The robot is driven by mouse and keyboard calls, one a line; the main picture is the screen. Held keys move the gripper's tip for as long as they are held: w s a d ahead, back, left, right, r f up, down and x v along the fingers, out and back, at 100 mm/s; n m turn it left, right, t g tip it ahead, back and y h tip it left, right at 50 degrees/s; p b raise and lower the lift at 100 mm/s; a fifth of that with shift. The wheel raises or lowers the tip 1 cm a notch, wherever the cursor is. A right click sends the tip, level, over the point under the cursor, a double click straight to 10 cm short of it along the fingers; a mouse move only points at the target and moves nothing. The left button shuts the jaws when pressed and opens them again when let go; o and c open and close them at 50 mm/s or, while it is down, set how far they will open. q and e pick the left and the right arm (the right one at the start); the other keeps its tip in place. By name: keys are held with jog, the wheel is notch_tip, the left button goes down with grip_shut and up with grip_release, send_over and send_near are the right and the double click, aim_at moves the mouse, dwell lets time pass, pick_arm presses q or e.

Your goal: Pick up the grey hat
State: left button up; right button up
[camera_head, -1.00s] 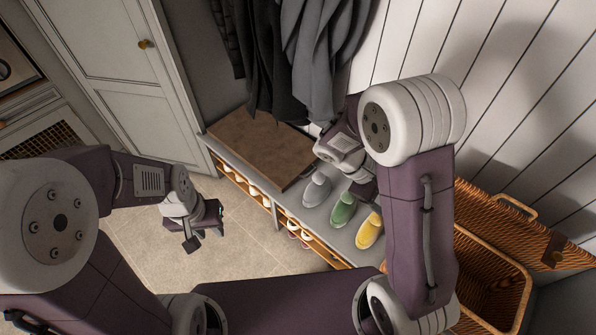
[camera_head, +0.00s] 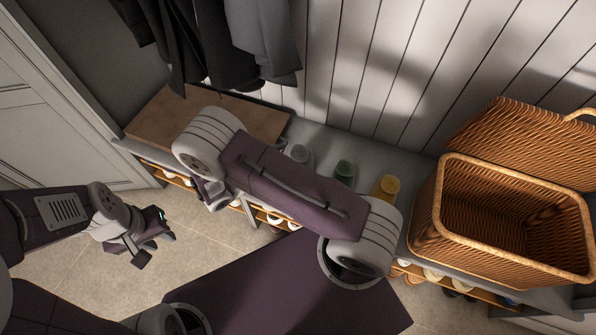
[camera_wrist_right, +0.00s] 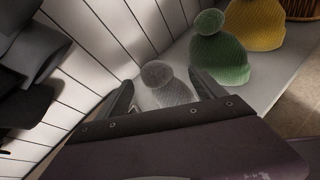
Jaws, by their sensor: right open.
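The grey hat (camera_head: 300,153) is a knitted cap with a round pompom, standing on the bench top beside a green hat (camera_head: 344,171) and a yellow hat (camera_head: 386,186). In the right wrist view the grey hat (camera_wrist_right: 170,95) shows between and beyond the two fingers of my right gripper (camera_wrist_right: 163,92), which is open and empty. The gripper's body hides the hat's lower part there. In the head view my right arm covers most of that gripper. My left gripper (camera_head: 154,240) is open and empty over the floor, away from the hats.
An open wicker basket (camera_head: 428,215) stands on the bench's right end, its lid raised. A brown cushion (camera_head: 160,118) covers the left end, below dark hanging coats (camera_head: 225,60). Shoes sit on the shelf below. The plank wall (camera_head: 350,70) runs behind the bench.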

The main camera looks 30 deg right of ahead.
aim_at(296, 157)
jog(key=b+x, duration=0.1)
jog(key=x, duration=0.4)
jog(key=b+x, duration=0.1)
jog(key=x, duration=0.2)
jog(key=shift+w+f+b, duration=0.25)
jog(key=shift+w+b, duration=0.05)
jog(key=shift+b, duration=0.05)
jog(key=shift+w+d+f, duration=0.1)
jog(key=shift+w+d, duration=0.05)
jog(key=shift+d, duration=0.25)
grip_shut()
